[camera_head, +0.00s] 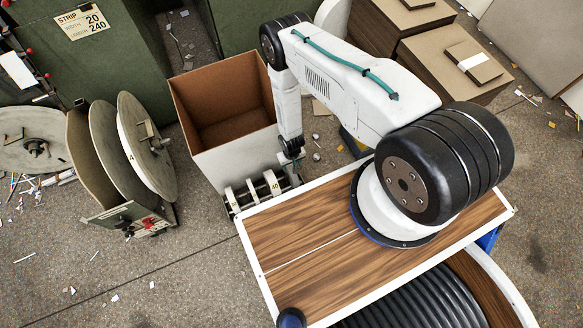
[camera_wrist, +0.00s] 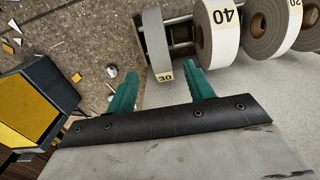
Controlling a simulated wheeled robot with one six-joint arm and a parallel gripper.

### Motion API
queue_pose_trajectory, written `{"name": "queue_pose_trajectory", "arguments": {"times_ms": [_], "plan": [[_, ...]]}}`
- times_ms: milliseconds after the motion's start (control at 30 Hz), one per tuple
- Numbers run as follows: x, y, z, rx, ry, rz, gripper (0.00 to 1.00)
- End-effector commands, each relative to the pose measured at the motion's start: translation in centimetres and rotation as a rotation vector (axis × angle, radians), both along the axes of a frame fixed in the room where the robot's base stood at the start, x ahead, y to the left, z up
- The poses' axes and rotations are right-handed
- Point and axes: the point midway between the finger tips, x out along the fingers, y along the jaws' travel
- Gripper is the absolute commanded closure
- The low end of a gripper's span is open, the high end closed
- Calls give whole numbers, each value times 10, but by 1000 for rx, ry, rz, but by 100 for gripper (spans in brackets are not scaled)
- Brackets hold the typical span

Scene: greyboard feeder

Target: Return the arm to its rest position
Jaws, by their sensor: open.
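My arm reaches from its round base on the wood-topped deck out over the floor in the head view, elbow bent, forearm pointing down. My gripper (camera_head: 291,156) is beside the rack of tape rolls (camera_head: 254,190) at the front of the open box. In the wrist view my gripper (camera_wrist: 161,88) has its two teal fingers apart. A narrow roll marked 30 (camera_wrist: 157,45) shows beyond the gap between the fingertips. I cannot tell whether the fingers touch it. Wider rolls, one marked 40 (camera_wrist: 218,35), sit to its right.
The open box (camera_head: 222,105) with brown inside stands close left of my forearm. Large reels (camera_head: 146,147) stand at left, green machines (camera_head: 85,60) behind. Board stacks (camera_head: 462,60) are at upper right. A dark and yellow object (camera_wrist: 35,100) lies left in the wrist view. Scraps litter the floor.

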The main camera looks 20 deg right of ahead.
Motion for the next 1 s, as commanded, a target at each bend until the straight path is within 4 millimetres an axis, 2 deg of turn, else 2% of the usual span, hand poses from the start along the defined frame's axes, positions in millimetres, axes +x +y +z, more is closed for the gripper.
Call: {"name": "queue_pose_trajectory", "arguments": {"times_ms": [167,467,567,667,700,767,867,1000], "plan": [[0,0,15,0,1,0,47],[-2,0,17,-1,11,2,47],[-16,-1,17,-5,69,6,47],[-49,-4,21,-12,175,12,47],[-63,-5,25,-15,224,14,47],[-73,-6,48,-20,300,20,47],[-70,-6,83,-23,364,24,47],[-56,-6,136,-25,422,27,47]]}}
